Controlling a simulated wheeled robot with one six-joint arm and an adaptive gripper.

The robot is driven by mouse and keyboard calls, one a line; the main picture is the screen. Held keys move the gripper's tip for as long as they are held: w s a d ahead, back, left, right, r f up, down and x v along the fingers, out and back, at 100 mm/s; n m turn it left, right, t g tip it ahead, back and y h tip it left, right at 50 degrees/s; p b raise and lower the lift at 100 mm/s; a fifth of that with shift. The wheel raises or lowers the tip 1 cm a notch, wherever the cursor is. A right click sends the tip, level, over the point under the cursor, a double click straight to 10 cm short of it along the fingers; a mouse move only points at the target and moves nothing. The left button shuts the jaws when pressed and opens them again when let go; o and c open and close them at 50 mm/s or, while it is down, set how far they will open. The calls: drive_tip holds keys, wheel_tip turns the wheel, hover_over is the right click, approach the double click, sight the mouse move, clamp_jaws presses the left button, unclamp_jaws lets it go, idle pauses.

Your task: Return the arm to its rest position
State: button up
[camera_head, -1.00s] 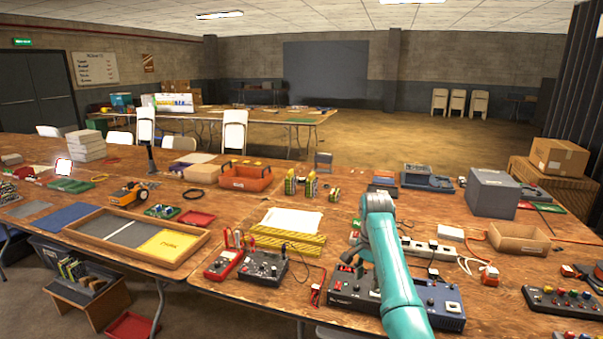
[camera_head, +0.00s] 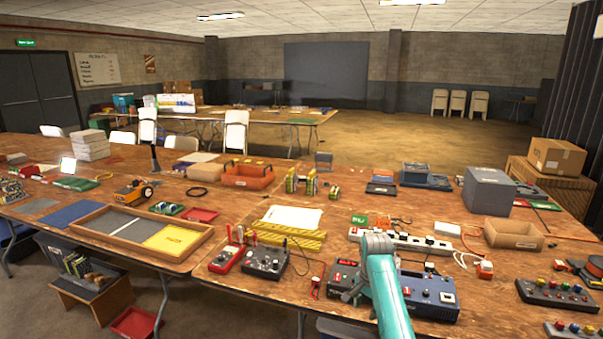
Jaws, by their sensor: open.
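My arm shows as a teal link with a grey joint at the lower right of the head view, in front of the blue instrument box (camera_head: 432,296). I cannot tell how far the gripper is above the box.
A white power strip (camera_head: 400,240) with cords lies behind my arm. A red meter (camera_head: 226,258) and a black control box (camera_head: 264,262) stand to the left. A button panel (camera_head: 556,295) is near the right edge.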

drive_tip(key=s+f+n+t, duration=0.1)
drive_tip(key=s+f+t, duration=0.1)
drive_tip(key=s+f, duration=0.65)
drive_tip(key=s+f+n+t, duration=0.1)
drive_tip(key=s+f, duration=0.3)
drive_tip(key=f, duration=0.9)
drive_tip(key=s+f+n+t, duration=0.1)
drive_tip(key=s+f+t, duration=0.15)
drive_tip(key=s, duration=0.65)
drive_tip(key=s+f+n+t, duration=0.15)
drive_tip(key=s+f, duration=0.25)
drive_tip(key=s, duration=0.6)
drive_tip(key=s+r+n+t, duration=0.15)
drive_tip(key=s+r, duration=0.35)
drive_tip(key=s, duration=0.5)
drive_tip(key=s+r+n+t, duration=0.15)
drive_tip(key=s+r, duration=0.25)
drive_tip(key=s, duration=0.7)
drive_tip(key=s+r+n+t, duration=0.1)
drive_tip(key=s+r, duration=0.5)
drive_tip(key=r, duration=0.5)
drive_tip(key=s+r+n+t, duration=0.1)
drive_tip(key=s+r+t, duration=0.1)
drive_tip(key=s+r, duration=0.5)
wheel_tip(320, 180, up, 4)
drive_tip(key=shift+a+f+t, duration=0.1)
drive_tip(key=shift+a+t, duration=0.05)
drive_tip(key=shift+t, duration=0.15)
